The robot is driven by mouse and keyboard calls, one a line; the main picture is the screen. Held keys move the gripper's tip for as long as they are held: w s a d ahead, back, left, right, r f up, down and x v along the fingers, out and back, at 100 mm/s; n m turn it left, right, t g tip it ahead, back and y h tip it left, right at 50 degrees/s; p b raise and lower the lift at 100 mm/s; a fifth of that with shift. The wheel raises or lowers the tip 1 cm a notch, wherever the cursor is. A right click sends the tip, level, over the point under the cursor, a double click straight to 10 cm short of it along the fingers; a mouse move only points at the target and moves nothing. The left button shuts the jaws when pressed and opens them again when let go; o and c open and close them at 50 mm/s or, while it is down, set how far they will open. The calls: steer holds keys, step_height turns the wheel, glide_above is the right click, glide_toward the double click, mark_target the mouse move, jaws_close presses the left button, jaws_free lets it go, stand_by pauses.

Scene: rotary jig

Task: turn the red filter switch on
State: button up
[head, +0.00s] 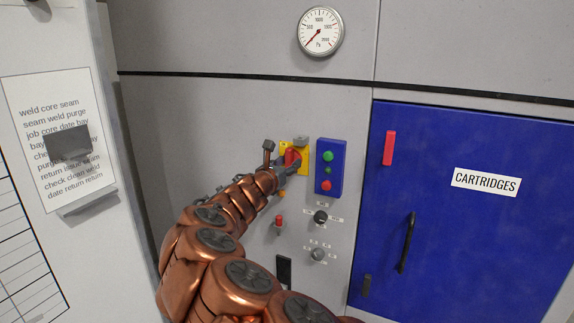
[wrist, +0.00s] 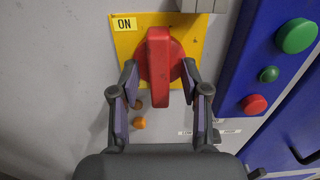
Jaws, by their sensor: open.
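The red filter switch (wrist: 160,62) is a rotary knob with a raised handle on a yellow plate (wrist: 124,42). Its handle stands about upright in the wrist view. An "ON" label (wrist: 124,24) sits at the plate's upper left. My gripper (wrist: 160,78) is open, with one finger on each side of the handle's lower part. I cannot tell whether the fingers touch it. In the head view the red switch (head: 291,157) is partly hidden behind my gripper (head: 287,165), which is at the yellow plate (head: 301,147).
A blue box (head: 330,166) with green and red buttons is close on the right. Below are a red-tipped toggle (head: 279,221) and black knobs (head: 321,217). A gauge (head: 320,32) is above. A blue CARTRIDGES door (head: 460,230) is at right.

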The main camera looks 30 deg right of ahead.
steer(key=shift+a, duration=0.15)
steer(key=v, duration=1.2)
stand_by(0.3)
stand_by(0.4)
